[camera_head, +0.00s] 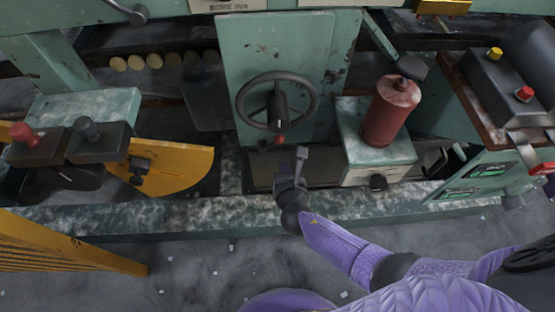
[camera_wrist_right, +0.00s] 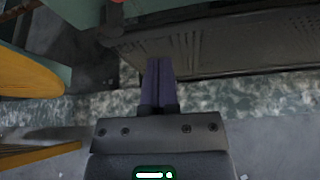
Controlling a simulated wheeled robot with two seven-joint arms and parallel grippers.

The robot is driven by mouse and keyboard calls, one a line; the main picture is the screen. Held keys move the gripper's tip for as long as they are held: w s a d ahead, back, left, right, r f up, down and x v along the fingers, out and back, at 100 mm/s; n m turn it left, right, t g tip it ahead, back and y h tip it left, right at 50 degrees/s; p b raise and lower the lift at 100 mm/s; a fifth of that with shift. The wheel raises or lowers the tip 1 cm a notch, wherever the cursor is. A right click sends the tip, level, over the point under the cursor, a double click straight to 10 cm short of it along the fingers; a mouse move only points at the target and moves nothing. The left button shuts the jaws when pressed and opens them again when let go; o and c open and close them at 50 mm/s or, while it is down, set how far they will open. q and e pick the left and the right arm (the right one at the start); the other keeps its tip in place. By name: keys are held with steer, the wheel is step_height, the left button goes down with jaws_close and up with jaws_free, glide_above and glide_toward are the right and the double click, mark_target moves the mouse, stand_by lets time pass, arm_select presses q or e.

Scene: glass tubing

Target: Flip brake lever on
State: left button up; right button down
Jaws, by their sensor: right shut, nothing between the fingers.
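My right gripper (camera_head: 299,158) is shut and empty, fingers pointing away from me, just below the handwheel (camera_head: 241,105) in the head view. In the right wrist view its two fingers (camera_wrist_right: 160,72) are pressed together with nothing between them. No part is labelled as the brake lever, so I cannot tell which it is. Candidates are a red-knobbed lever (camera_head: 24,134) and a black-knobbed lever (camera_head: 88,129) on dark boxes at the left, and a red handle (camera_head: 541,168) at the far right edge. My gripper touches none of these. My left gripper is not in view.
A red cylinder (camera_head: 388,112) stands on a green block right of the handwheel. A control box with a red button (camera_head: 524,93) is at the right. A yellow curved plate (camera_head: 178,170) is at the left. A worn green beam (camera_head: 150,218) crosses the front, with open floor before it.

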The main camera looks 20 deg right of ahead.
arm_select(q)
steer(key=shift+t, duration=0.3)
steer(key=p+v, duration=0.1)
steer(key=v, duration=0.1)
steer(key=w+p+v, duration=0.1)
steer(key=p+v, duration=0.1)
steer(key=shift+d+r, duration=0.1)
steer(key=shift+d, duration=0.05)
arm_select(e)
steer(key=a+v, duration=0.1)
steer(key=v, duration=0.6)
steer(key=shift+r, duration=0.35)
steer(key=shift+s, duration=0.1)
